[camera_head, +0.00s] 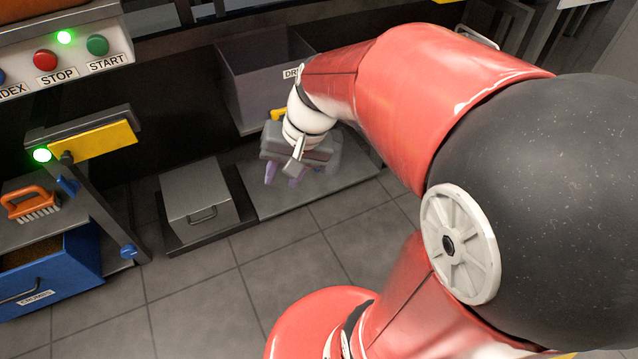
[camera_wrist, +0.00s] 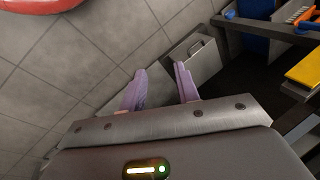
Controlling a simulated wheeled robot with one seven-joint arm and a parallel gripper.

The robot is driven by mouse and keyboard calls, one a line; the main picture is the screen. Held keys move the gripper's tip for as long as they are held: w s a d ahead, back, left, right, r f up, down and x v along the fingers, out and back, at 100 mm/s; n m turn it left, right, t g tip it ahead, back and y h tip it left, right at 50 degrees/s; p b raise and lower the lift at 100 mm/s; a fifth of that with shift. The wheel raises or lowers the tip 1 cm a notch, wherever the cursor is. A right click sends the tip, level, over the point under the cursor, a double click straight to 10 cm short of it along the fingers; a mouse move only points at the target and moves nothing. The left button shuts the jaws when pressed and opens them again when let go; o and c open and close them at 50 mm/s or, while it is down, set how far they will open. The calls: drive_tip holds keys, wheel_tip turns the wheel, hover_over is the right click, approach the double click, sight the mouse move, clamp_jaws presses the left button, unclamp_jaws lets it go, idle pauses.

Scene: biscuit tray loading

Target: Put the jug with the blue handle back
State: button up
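I cannot make out a jug with a blue handle in either view. My gripper (camera_head: 284,178) hangs over the low grey platform (camera_head: 345,181) in the head view, in front of the grey bin. Its two purple fingers stand apart in the wrist view (camera_wrist: 160,72), with nothing seen held between them. My arm and the gripper body hide part of the platform and the bin. A greyish shape just right of the gripper is too unclear to name.
A grey box with a handle (camera_head: 198,196) stands left of the platform. The grey bin (camera_head: 262,92) has a partly hidden label. At left are a blue crumbs drawer (camera_head: 65,268), an orange brush (camera_head: 32,204), a yellow bar (camera_head: 95,141) and a button panel (camera_head: 70,45). The tiled floor in front is clear.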

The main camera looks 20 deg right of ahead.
drive_tip(key=s+d+r+n+t+h, duration=0.2)
drive_tip(key=s+r, duration=0.3)
drive_tip(key=s, duration=0.4)
drive_tip(key=shift+s+d+r+n+t+h, duration=0.3)
drive_tip(key=shift+s+r+n+t+h, duration=0.05)
drive_tip(key=shift+n+t+h, duration=0.5)
drive_tip(key=shift+r, duration=0.1)
wheel_tip(320, 180, up, 10)
drive_tip(key=p, duration=1)
drive_tip(key=shift+r, duration=0.2)
